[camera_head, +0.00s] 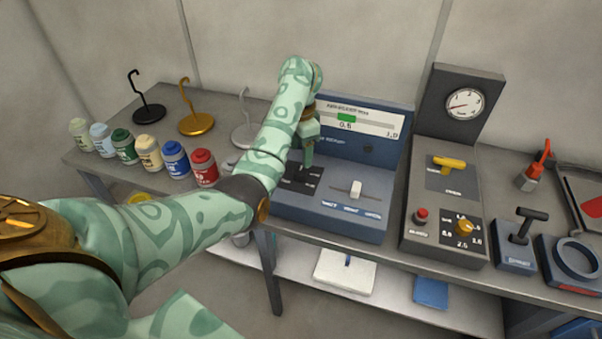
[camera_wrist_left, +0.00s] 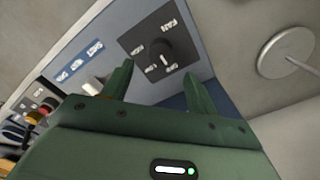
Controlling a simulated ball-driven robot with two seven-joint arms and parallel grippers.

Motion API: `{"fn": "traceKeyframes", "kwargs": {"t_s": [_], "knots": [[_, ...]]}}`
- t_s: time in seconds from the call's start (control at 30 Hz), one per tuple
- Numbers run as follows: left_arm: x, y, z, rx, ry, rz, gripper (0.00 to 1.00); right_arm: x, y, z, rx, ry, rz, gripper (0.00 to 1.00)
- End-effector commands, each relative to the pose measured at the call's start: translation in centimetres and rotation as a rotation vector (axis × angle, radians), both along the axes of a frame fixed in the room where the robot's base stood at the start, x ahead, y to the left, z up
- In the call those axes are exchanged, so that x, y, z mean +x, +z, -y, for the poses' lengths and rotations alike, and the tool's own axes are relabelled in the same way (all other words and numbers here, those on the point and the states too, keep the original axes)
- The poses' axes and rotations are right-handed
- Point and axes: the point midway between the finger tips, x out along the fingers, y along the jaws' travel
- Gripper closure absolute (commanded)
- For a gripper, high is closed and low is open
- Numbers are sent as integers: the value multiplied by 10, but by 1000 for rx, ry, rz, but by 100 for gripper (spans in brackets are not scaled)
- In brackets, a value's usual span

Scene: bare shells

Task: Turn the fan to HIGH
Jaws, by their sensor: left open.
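The fan's dark selector knob (camera_wrist_left: 161,54) sits on a black plate (camera_wrist_left: 148,38) lettered FAN, in the left wrist view. A small white mark shows on the knob, toward the lower side of the picture. The small setting labels around it are too blurred to read surely. My left gripper (camera_wrist_left: 158,82) is open, with its two green fingers apart on either side of the knob in the picture. In the head view, the left gripper (camera_head: 307,158) points down over the blue console's fan plate (camera_head: 293,186) and partly hides it. Contact with the knob cannot be told. My right gripper is not in view.
The blue console (camera_head: 330,218) also has a white slider (camera_head: 355,189). A grey gauge unit (camera_head: 462,115) with yellow handle, red button and yellow dial stands right of it. Several paint jars (camera_head: 203,168) and hook stands (camera_head: 197,122) are on the left.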

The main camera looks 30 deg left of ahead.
Motion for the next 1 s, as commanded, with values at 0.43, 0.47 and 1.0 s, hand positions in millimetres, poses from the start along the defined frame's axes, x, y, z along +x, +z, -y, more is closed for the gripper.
{"fn": "traceKeyframes", "kwargs": {"t_s": [0.43, 0.47, 1.0], "knots": [[0, -65, -1, 2, -1, 0, 41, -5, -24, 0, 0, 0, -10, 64], [0, -66, -1, 2, -1, 1, 41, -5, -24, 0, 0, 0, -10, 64], [0, -65, 0, 2, -2, 1, 86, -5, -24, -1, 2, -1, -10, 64]]}}
